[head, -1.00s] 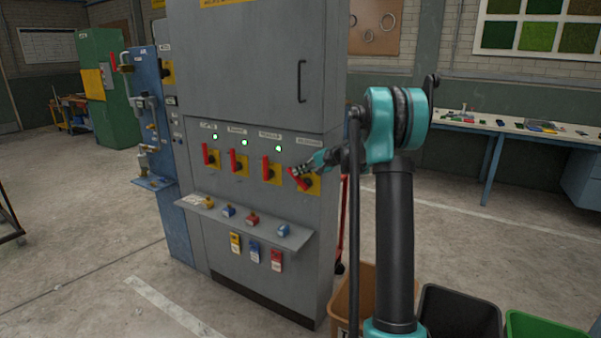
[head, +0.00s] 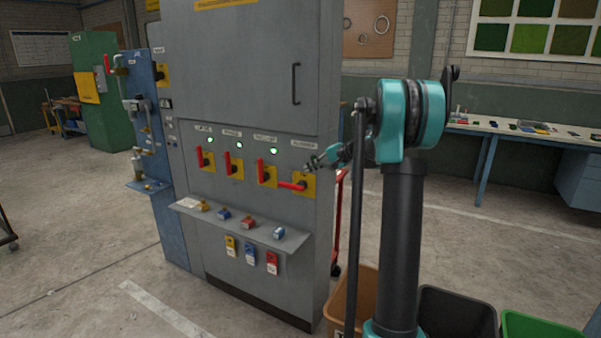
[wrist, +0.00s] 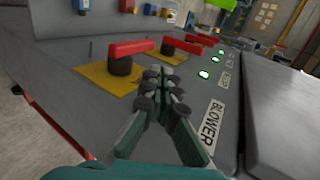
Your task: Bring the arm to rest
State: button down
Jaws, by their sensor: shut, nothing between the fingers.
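My gripper (head: 311,166) is at the right end of the row of switches on the grey cabinet (head: 250,70). In the wrist view my gripper (wrist: 158,78) is shut and empty, its fingertips close to the nearest yellow switch plate (wrist: 98,80). The red handle of the rightmost switch (head: 292,184) lies level, pointing left; it also shows in the wrist view (wrist: 130,48). I cannot tell whether the fingers touch the plate. A label reading BLOWER (wrist: 211,125) is beside the fingers. The other red handles (head: 200,156) stand upright.
Three green lamps (head: 274,150) are lit above the other switches. A shelf with padlocks (head: 250,228) juts out below, with tags hanging under it. A brown bin (head: 345,300), a black bin (head: 455,312) and a green bin (head: 535,326) stand at lower right. Floor at left is open.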

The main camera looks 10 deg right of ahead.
jog(key=s+f+n+g+h, duration=0.1)
jog(key=s+f, duration=0.6)
jog(key=s, duration=0.8)
jog(key=s+d+f+n+g+h, duration=0.1)
jog(key=s+f+n+h, duration=0.2)
jog(key=s, duration=1.2)
jog(key=s+d+f+n+h, duration=0.1)
jog(key=s+f+n+h, duration=0.2)
jog(key=s+f, duration=0.7)
jog(key=s+h, duration=0.2)
jog(key=s, duration=0.3)
jog(key=shift+s+f+g+h, duration=0.35)
jog(key=shift+f+g+h, duration=0.05)
